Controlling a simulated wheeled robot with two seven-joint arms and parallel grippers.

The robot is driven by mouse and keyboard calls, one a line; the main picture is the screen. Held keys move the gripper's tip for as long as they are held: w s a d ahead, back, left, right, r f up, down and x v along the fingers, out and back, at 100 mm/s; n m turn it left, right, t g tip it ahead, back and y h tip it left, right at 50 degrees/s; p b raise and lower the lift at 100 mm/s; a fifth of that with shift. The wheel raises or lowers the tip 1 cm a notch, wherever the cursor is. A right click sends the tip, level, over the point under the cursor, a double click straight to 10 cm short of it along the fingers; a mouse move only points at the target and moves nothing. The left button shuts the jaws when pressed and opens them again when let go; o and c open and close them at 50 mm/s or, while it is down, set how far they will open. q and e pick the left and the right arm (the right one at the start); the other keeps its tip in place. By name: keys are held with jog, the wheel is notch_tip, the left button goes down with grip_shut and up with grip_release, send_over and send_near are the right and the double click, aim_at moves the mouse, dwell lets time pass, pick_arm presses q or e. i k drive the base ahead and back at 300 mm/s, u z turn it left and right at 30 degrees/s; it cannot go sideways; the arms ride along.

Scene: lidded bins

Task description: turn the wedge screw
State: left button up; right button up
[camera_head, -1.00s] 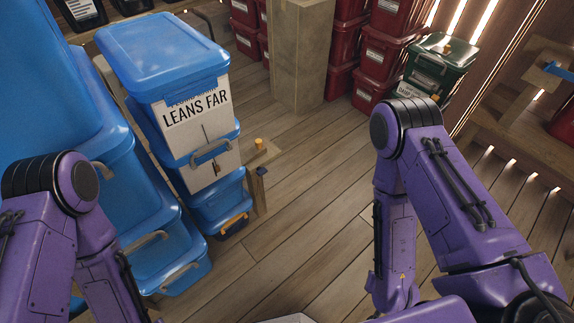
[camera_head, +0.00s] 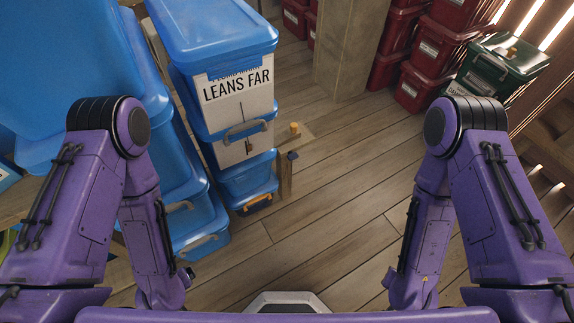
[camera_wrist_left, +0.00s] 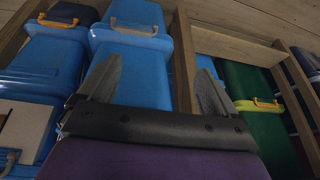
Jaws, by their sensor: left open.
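I cannot tell for certain which part is the wedge screw. A small yellow-orange knob (camera_head: 294,128) stands on a wooden piece beside the blue bin stack. Just below it is a wooden post with a dark blue cap (camera_head: 291,157). My left gripper (camera_wrist_left: 157,88) shows in the left wrist view, its two grey fingers wide apart with nothing between them. Blue bins lie beyond the fingers there. Neither gripper shows in the head view, where only my purple arms are seen, and both are well apart from the knob. My right gripper is out of sight.
A stack of blue lidded bins (camera_head: 245,178) carries a "LEANS FAR" sign (camera_head: 237,88). More blue bins stand at left. Red bins (camera_head: 425,72) and a green bin (camera_head: 497,68) stand behind, past a wooden pillar (camera_head: 345,45). The plank floor (camera_head: 345,210) in the middle is clear.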

aim_at(292, 156)
jog(key=u, duration=0.05)
jog(key=k, duration=0.5)
jog(key=z, duration=1.05)
jog(key=i, duration=1.05)
jog(key=u, duration=1.95)
